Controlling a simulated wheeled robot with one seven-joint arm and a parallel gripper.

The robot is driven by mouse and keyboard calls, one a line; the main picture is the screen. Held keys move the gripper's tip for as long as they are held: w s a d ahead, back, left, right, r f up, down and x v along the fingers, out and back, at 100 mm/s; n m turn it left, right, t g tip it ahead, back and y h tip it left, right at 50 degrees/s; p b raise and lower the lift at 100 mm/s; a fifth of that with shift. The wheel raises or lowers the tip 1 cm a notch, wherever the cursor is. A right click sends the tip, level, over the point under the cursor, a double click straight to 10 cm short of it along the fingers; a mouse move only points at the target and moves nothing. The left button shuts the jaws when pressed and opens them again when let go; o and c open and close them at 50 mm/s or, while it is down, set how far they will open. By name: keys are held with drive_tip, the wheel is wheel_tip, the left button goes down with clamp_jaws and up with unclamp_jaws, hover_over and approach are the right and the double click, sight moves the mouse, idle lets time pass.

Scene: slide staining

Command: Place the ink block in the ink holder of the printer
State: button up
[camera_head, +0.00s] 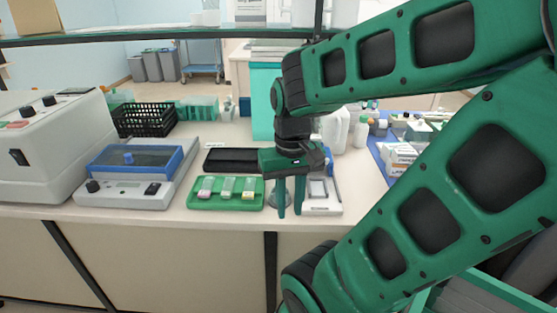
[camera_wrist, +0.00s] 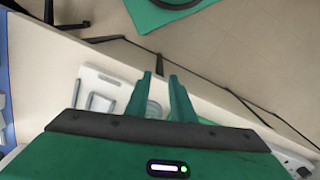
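My gripper (camera_head: 290,213) is open, fingers pointing down, near the front edge of the bench. In the wrist view its two fingertips (camera_wrist: 160,76) are apart with nothing held between them. A small white device (camera_head: 321,198) with a rectangular frame on top, perhaps the printer, stands just right of the fingers; it also shows left of them in the wrist view (camera_wrist: 98,92). A clear round glass item (camera_wrist: 154,110) shows beyond the gap between the fingers, partly hidden. I cannot make out the ink block for certain.
A green tray (camera_head: 197,206) with several slide-like pieces lies left of my gripper, with a black tray (camera_head: 233,158) behind it. A blue-lidded device (camera_head: 130,191) and a large white machine (camera_head: 50,160) stand farther left. Bottles (camera_head: 360,135) and a blue mat stand at right.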

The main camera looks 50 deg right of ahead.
drive_tip(key=w+d+r+m, duration=0.1)
drive_tip(key=w+d+r, duration=0.1)
drive_tip(key=w+d+r+m, duration=0.1)
drive_tip(key=w+d+r, duration=0.1)
drive_tip(key=w, duration=0.1)
drive_tip(key=w+d+r+m+h, duration=0.1)
drive_tip(key=w+d, duration=0.1)
drive_tip(key=d, duration=0.1)
drive_tip(key=shift+w+r, duration=0.4)
drive_tip(key=w+d+r+m, duration=0.3)
drive_tip(key=w+d+m, duration=0.2)
drive_tip(key=w+d, duration=0.65)
drive_tip(key=shift+t+h, duration=0.3)
drive_tip(key=f, duration=0.3)
drive_tip(key=d+f, duration=0.1)
drive_tip(key=f, duration=0.2)
drive_tip(key=d+f, duration=0.1)
drive_tip(key=f, duration=0.3)
drive_tip(key=shift+s+d, duration=0.15)
clamp_jaws()
